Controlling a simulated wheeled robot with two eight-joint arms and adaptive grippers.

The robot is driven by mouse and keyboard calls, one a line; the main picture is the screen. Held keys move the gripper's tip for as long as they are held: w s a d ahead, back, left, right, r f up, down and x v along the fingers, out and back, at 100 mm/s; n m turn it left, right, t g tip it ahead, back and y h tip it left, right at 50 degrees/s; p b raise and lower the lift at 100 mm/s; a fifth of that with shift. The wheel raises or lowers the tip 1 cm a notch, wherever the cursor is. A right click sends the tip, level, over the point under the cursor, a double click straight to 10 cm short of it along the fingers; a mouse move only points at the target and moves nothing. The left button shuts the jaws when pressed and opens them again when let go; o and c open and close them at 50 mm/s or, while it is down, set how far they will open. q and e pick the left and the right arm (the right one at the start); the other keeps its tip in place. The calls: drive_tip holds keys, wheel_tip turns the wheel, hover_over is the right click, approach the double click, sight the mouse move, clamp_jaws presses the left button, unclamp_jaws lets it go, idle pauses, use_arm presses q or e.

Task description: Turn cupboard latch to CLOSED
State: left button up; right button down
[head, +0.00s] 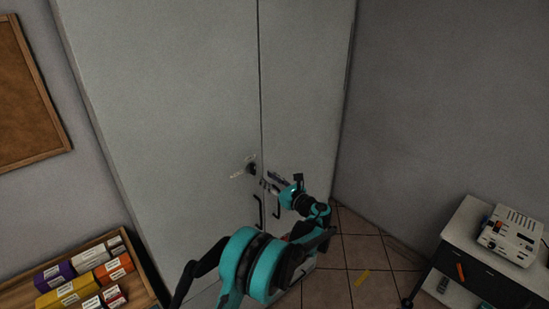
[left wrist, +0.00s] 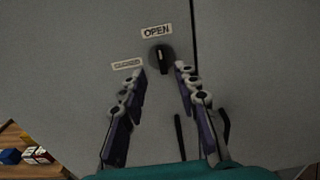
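The cupboard latch (left wrist: 160,58) is a round black knob with a pale mark pointing up toward the OPEN label (left wrist: 156,30). The CLOSED label (left wrist: 127,65) is to its left. In the head view the latch (head: 252,168) sits on the left cupboard door (head: 190,100) near the door seam. My left gripper (left wrist: 161,72) is open and empty. Its fingertips straddle the lower part of the knob in the left wrist view; whether they touch it I cannot tell. In the head view the left gripper (head: 269,182) is just right of and below the latch. My right gripper is not in view.
Two black door handles (head: 257,210) hang below the latch, close to my gripper. A shelf of boxes (head: 72,291) stands at lower left. A white cart (head: 465,222) with a device (head: 512,235) is at right.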

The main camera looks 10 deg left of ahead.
sight(253, 169)
use_arm(q)
drive_tip(key=x, duration=0.7)
drive_tip(key=shift+w+a+r+p, duration=0.2)
drive_tip(key=shift+w+a+p, duration=0.05)
drive_tip(key=shift+p, duration=0.2)
clamp_jaws()
